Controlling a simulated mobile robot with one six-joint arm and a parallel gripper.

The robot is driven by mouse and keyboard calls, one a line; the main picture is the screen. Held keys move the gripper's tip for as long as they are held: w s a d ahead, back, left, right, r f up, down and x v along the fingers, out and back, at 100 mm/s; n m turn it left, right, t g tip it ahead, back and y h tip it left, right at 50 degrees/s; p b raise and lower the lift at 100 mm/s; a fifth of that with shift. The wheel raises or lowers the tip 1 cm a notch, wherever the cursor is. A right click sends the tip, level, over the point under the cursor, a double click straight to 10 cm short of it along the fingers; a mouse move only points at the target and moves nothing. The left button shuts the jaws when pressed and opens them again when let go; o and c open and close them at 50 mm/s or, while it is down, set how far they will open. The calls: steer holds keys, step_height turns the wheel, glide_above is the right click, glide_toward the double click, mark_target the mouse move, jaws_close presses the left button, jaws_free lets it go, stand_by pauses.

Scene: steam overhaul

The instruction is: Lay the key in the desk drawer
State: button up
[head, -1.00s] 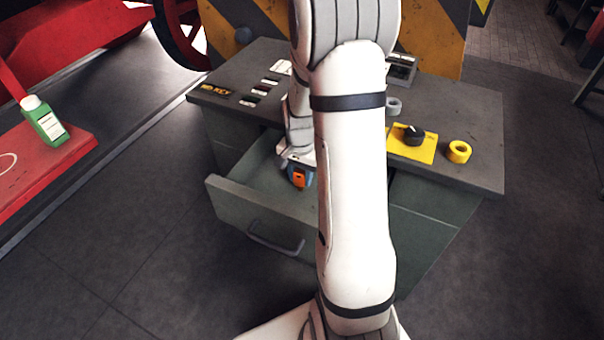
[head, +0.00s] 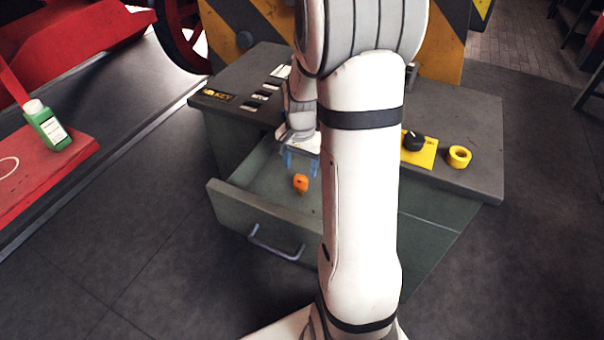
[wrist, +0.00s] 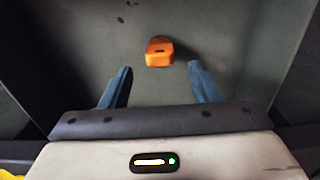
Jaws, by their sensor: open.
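The key shows as an orange-headed piece (head: 300,183) inside the open desk drawer (head: 262,214). In the wrist view the orange head (wrist: 159,51) lies on the drawer floor, just beyond my fingertips and between their lines. Its shaft is hard to make out. My gripper (head: 301,166) is open and empty, with blue fingers pointing down into the drawer above the key. In the wrist view the two fingers (wrist: 160,80) stand wide apart, with clear space between them and the key. My arm hides the drawer's right part.
A green bottle (head: 47,126) stands on a red bench at left. Floor left of the drawer is clear.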

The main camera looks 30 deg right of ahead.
mark_target(301, 177)
steer(key=s+a+r+n+t, duration=0.1)
steer(key=s+a+r+n, duration=0.4)
steer(key=r, duration=0.6)
steer(key=s+a+r+n, duration=0.1)
steer(key=s+a+n, duration=0.1)
steer(key=s, duration=0.3)
steer(key=s+a+r+n+t, duration=0.1)
steer(key=s+a+n, duration=0.2)
steer(key=s, duration=0.3)
steer(key=shift+s+a+r, duration=0.15)
steer(key=shift+a+r, duration=0.05)
steer(key=shift+a, duration=0.7)
steer(key=shift+t, duration=0.3)
steer(key=p+v, duration=0.4)
steer(key=shift+w+r, duration=0.25)
